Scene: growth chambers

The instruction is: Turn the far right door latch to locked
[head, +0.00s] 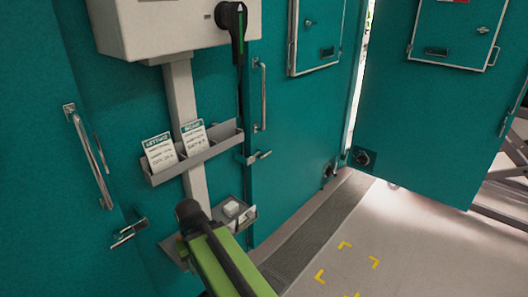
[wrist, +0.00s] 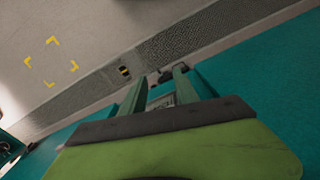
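The right-hand teal door (head: 430,130) stands ajar, with a bright gap at its left edge. A small dark round fitting (head: 363,158) sits low on that door; I cannot tell whether it is a latch. A metal lever latch (head: 258,157) sticks out roughly level on the middle teal door, below its bar handle (head: 260,95). Another lever latch (head: 130,232) is on the left door. I cannot tell which is the task's latch, or its lock state. My gripper (wrist: 160,74) shows two separated fingers in the wrist view, with nothing clearly held.
A grey control box with a black rotary handle (head: 232,18) hangs on a post. A card rack (head: 195,152) and a small shelf (head: 230,210) stand close to my arm. A dark floor grating (head: 305,235) runs along the doors. The floor with yellow corner marks (head: 345,245) is clear.

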